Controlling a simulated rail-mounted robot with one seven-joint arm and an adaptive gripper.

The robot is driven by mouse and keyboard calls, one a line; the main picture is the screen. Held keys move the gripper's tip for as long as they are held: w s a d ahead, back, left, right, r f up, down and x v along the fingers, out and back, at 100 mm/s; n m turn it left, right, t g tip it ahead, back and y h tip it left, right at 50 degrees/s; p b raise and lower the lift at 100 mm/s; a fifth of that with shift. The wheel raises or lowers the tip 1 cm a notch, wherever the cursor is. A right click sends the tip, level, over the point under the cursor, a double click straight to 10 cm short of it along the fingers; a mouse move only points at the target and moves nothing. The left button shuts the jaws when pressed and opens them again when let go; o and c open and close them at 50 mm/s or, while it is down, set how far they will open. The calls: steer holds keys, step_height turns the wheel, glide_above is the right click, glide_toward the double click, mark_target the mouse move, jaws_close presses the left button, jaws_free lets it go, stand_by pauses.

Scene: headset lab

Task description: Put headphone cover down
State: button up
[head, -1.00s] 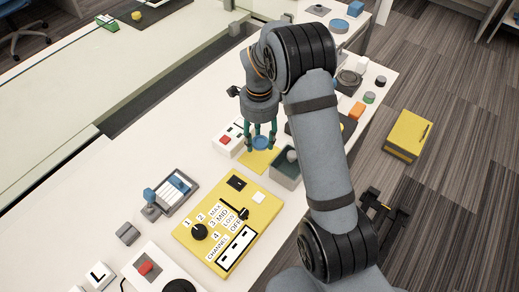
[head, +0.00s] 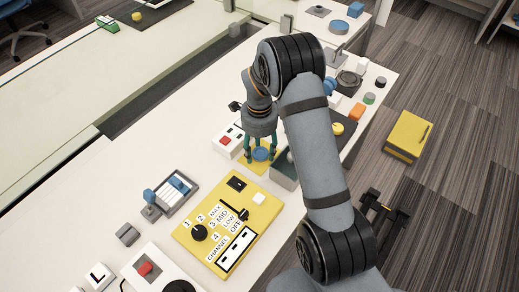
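The headphone cover appears to be the small blue round piece (head: 261,154) between my fingertips in the head view. My gripper (head: 261,153) points down, its two green fingers on either side of the piece and apparently closed on it. The piece is low over the yellow square (head: 257,167) on the white table; I cannot tell whether it touches it. The arm and wrist do not hide the piece, but its underside is out of sight.
A white box with a red button (head: 226,140) stands just left of my gripper, and a dark grey box (head: 284,172) just right. A yellow control panel (head: 228,222) lies in front. Several small parts, one an orange block (head: 357,111), are behind my arm.

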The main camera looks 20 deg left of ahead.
mark_target(260, 153)
steer(key=shift+o, duration=1.1)
steer(key=shift+r, duration=0.5)
step_height(260, 153, up, 11)
steer(key=shift+r, duration=0.2)
